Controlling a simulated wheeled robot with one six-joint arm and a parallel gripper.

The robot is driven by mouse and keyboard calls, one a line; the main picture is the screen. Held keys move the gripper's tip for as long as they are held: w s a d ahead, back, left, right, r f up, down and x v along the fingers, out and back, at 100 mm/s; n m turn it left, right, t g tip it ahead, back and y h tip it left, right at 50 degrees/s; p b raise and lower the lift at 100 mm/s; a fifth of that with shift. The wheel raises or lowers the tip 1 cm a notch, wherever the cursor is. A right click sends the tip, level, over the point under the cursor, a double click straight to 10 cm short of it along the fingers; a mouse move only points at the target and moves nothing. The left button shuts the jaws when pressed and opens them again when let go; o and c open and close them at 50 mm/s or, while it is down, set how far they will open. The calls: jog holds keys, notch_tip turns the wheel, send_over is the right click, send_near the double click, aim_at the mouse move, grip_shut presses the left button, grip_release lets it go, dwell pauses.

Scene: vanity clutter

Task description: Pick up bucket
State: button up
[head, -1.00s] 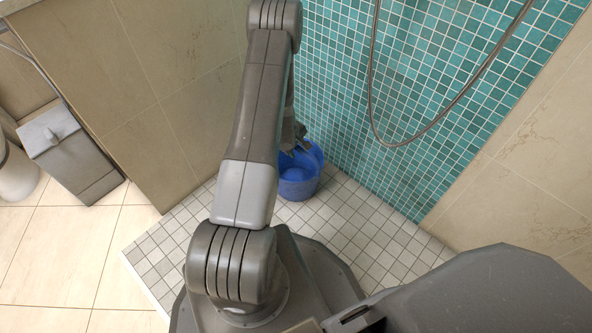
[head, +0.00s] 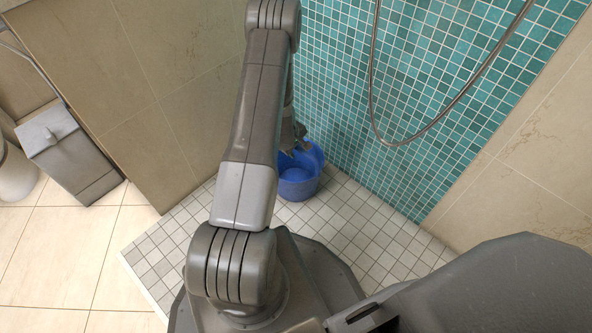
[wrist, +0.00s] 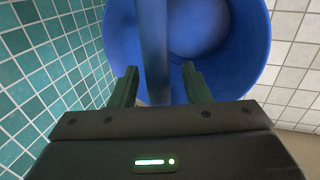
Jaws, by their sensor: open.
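The blue bucket (head: 299,180) stands on the small-tiled shower floor, close to the teal wall, in the head view. In the wrist view the bucket (wrist: 240,50) fills the upper middle, seen from above into its opening. A blurred blue-grey bar, perhaps its handle (wrist: 152,50), crosses the opening and runs down between my fingers. My gripper (wrist: 160,84) is open, its two fingers on either side of this bar, over the bucket's near rim. In the head view my gripper (head: 301,143) is partly hidden behind my arm; I cannot tell whether it touches the bucket.
The teal mosaic wall (head: 440,90) is close behind the bucket, with a shower hose (head: 372,100) hanging on it. A beige partition (head: 165,90) stands to the left. A grey bin (head: 72,155) is beyond it. The floor right of the bucket is clear.

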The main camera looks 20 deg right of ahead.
jog(key=shift+c, duration=0.2)
grip_shut()
jog(key=shift+r, duration=0.15)
dwell(0.4)
